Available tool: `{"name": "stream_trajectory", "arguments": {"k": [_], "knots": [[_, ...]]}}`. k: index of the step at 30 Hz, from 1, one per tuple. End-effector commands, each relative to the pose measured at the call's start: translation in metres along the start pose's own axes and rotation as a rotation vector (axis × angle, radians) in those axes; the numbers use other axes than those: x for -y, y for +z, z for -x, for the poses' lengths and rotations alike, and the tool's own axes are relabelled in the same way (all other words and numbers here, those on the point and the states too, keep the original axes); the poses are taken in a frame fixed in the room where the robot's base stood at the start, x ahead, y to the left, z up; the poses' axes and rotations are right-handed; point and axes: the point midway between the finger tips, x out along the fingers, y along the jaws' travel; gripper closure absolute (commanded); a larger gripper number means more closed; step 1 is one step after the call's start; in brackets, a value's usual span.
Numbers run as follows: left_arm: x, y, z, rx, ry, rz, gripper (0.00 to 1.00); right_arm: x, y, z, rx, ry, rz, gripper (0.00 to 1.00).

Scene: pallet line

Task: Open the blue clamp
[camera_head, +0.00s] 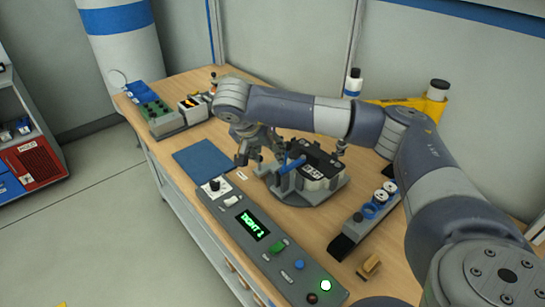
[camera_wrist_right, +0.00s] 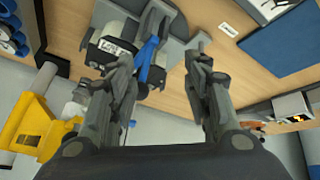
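The blue clamp shows as a blue lever (camera_head: 291,165) on a grey fixture (camera_head: 318,194) on the bench. A black and grey part with a white label (camera_head: 320,160) sits in the fixture. My right gripper (camera_head: 262,157) is open at the lever's left side, above the fixture's edge. In the right wrist view the lever (camera_wrist_right: 148,55) stands between the spread fingers (camera_wrist_right: 163,57), close beside the left finger. I cannot tell whether that finger touches it. The lever's lower end is partly hidden by that finger. My left gripper is not in view.
A control panel (camera_head: 222,212) with a green-lit display runs along the bench's front edge. A blue mat (camera_head: 203,160) lies left of the fixture. A grey rack with blue rings (camera_head: 368,212) stands at right. Boxes with switches (camera_head: 160,120) stand at the far left.

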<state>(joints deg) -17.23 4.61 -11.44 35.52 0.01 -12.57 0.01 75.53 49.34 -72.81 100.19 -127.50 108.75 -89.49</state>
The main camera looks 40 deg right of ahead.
Motion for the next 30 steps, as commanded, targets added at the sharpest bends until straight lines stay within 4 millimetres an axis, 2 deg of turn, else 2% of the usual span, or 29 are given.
{"name": "stream_trajectory", "arguments": {"k": [1,7,15,30], "knots": [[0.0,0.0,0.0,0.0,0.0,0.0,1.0,0.001,-0.001,0.015,-0.003,-0.006,0.001,0.56],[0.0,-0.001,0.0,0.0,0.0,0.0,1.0,-0.001,-0.002,0.059,-0.005,-0.001,-0.001,0.56],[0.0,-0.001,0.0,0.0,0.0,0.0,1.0,-0.002,-0.001,0.075,-0.001,0.004,-0.002,0.56],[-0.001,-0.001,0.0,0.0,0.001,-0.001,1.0,-0.002,-0.001,0.077,0.001,0.006,-0.002,0.56]]}}
